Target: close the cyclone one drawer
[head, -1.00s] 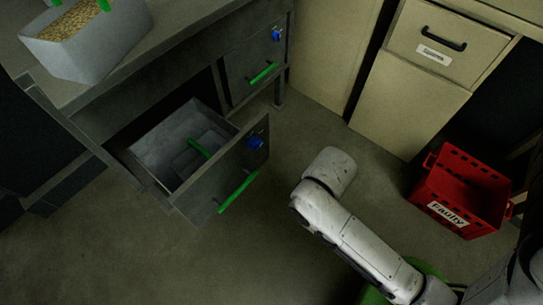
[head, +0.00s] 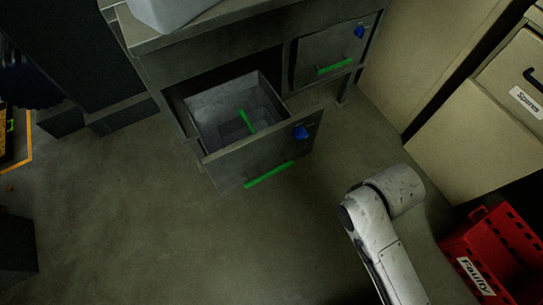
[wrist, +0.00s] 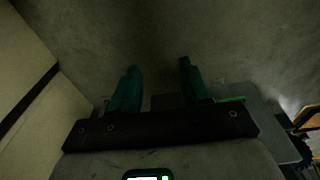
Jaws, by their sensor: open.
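An open grey drawer (head: 228,172) sticks out of the lower left of a dark bench in the head view. Its front has a green bar handle (head: 269,174) and a blue part (head: 301,133). Inside lies a grey item with a green handle (head: 246,121). No name is readable on the drawer. My gripper (wrist: 158,66) shows in the wrist view, its two teal fingers apart and empty, facing bare floor. The head view shows my arm to the right of the drawer, clear of it, with the gripper itself out of sight.
A second, closed drawer (head: 333,54) with a green handle is at the right of the bench (head: 225,33). A grey bin (head: 172,10) stands on top. A beige cabinet labelled Spares (head: 500,80) and a red Faulty crate (head: 495,245) are at right. The floor before the drawer is clear.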

